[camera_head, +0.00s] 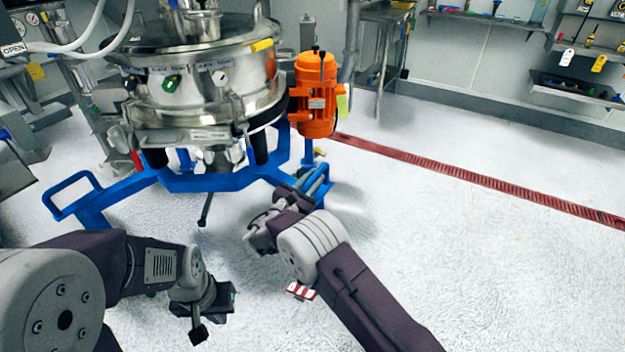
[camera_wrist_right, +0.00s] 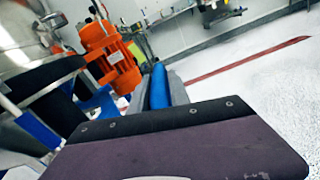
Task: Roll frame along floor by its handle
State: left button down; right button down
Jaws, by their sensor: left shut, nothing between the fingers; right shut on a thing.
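The blue frame (camera_head: 215,181) stands on the floor and carries the round steel sifter (camera_head: 205,95). Its right handle, a blue bar (camera_head: 319,178), sticks out toward me, and my right gripper (camera_head: 303,198) is shut on it. In the right wrist view the blue handle (camera_wrist_right: 159,87) lies between the grey fingers, partly hidden by the gripper body. The frame's left handle (camera_head: 72,184) is a free blue loop. My left gripper (camera_head: 214,314) is shut and empty, low over the floor, apart from the frame. The frame's wheels are hard to make out.
An orange motor (camera_head: 315,95) hangs at the sifter's right side. A red floor drain strip (camera_head: 470,177) runs diagonally across the right. The white floor (camera_head: 480,260) right of the frame is clear. A steel table (camera_head: 382,45) and wall shelves (camera_head: 480,15) stand behind.

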jog(key=shift+w+a+r, duration=0.1)
jog(key=shift+a+r, duration=0.05)
jog(key=shift+a, duration=0.05)
jog(key=c, duration=1.6)
grip_release()
jog(key=shift+c, duration=0.2)
jog(key=o, duration=0.3)
jog(key=shift+w+a, duration=0.1)
jog(key=shift+a, duration=0.05)
jog(key=shift+o, duration=0.2)
jog(key=shift+a, duration=0.1)
jog(key=shift+s, duration=0.2)
jog(key=p+v, duration=0.2)
jog(key=v, duration=0.6)
jog(key=shift+s+a, duration=0.25)
